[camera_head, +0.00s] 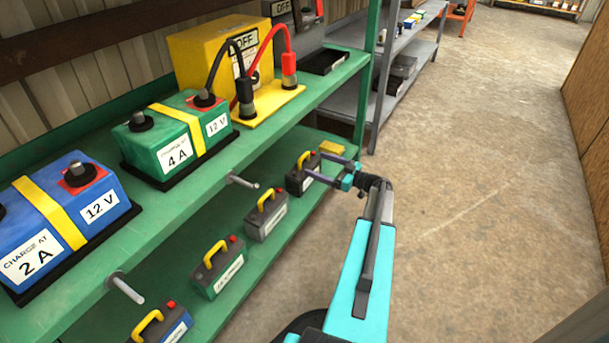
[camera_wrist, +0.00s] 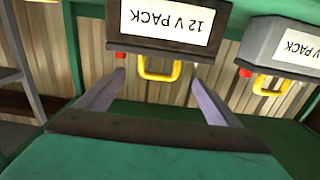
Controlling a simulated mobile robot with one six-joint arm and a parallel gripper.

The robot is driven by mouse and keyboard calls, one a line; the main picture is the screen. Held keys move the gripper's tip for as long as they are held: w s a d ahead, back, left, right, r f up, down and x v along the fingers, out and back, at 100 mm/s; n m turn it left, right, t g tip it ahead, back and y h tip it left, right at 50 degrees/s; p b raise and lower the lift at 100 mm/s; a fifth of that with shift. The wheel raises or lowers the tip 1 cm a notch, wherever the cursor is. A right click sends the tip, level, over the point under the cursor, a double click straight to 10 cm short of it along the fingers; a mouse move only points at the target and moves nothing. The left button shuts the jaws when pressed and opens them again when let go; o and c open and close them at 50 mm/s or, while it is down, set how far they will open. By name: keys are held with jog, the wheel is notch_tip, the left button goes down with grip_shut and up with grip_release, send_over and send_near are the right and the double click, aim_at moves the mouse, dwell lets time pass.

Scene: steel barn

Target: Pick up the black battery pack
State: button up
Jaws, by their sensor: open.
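The black battery pack (camera_head: 298,181) stands on the lower green shelf, with a yellow handle and a red knob on top. It is the farthest pack in the row. In the wrist view the black battery pack (camera_wrist: 190,43) appears upside down, with a white "12 V PACK" label and its yellow handle hanging downward in the picture. My gripper (camera_head: 318,166) is open and empty at the pack's right side. In the wrist view my gripper's (camera_wrist: 158,80) fingers lie left and right of the handle; whether they reach around it I cannot tell.
A grey pack (camera_head: 266,221) stands beside it, then a green-marked pack (camera_head: 219,272) and a blue-marked pack (camera_head: 172,328). A small yellow item (camera_head: 332,147) lies behind. The upper shelf (camera_head: 255,138) overhangs, with a green post (camera_head: 370,70). The floor to the right is clear.

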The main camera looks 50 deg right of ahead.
aim_at(310, 167)
jog(key=shift+b+x, duration=0.9)
jog(key=shift+x, duration=1.45)
jog(key=shift+d+r, duration=0.15)
jog(key=c, duration=2)
jog(key=shift+r, duration=0.25)
jog(key=shift+c, duration=0.7)
